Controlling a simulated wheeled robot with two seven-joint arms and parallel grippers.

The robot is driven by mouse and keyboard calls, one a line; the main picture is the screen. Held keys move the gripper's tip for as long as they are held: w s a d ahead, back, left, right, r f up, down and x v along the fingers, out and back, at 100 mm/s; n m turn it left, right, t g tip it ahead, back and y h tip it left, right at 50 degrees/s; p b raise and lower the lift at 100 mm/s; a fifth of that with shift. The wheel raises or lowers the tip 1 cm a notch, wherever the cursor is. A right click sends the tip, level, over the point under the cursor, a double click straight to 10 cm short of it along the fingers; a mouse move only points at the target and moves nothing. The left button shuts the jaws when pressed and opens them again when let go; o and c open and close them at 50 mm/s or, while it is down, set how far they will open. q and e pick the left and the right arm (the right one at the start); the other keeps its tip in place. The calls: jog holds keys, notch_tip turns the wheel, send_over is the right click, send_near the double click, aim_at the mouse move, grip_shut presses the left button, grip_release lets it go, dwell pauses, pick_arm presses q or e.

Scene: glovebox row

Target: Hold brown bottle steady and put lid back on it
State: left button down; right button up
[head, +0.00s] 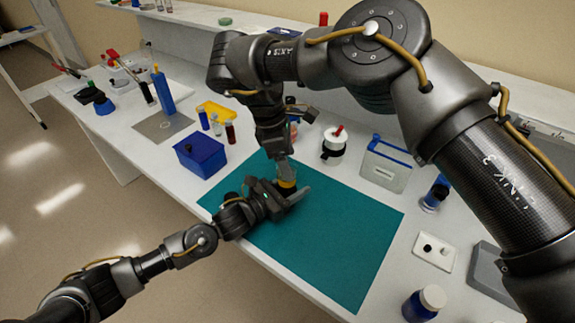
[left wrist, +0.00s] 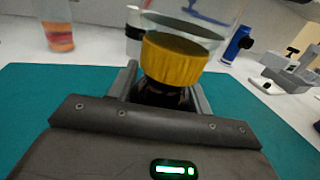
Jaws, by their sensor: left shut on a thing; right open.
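The brown bottle (left wrist: 160,95) stands upright on the teal mat (head: 335,240), dark and mostly hidden between the fingers of my left gripper (head: 290,194). My left gripper is shut on it. The ribbed yellow lid (left wrist: 173,58) sits on top of the bottle mouth in the left wrist view. It also shows as a small yellow patch in the head view (head: 287,184). I cannot tell how tightly it is seated. My right gripper (head: 287,170) is open and points down just above the lid. Its fingers are partly hidden by its own arm.
A blue box (head: 200,154) stands left of the mat. A white-capped blue bottle (head: 424,303) is at front right. The mat's front half is clear.

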jog(key=shift+r, duration=0.2)
jog(key=shift+c, duration=0.3)
jog(key=n, duration=0.4)
jog(key=shift+w+d+r+y, duration=0.1)
jog(key=shift+w+r+y, duration=0.05)
jog(key=shift+w+y, duration=0.15)
jog(key=n, duration=0.4)
jog(key=n+y, duration=0.1)
jog(key=shift+r+n, duration=0.3)
jog(key=shift+n, duration=0.1)
jog(key=n, duration=0.5)
jog(key=shift+r+y, duration=0.3)
jog(key=shift+y, duration=0.1)
jog(key=n, duration=0.5)
jog(key=shift+s+a+r+y, duration=0.25)
jog(key=shift+s+r+y, duration=0.05)
jog(key=shift+r+y, duration=0.1)
jog(key=shift+f, duration=0.1)
jog(key=shift+f, duration=3.95)
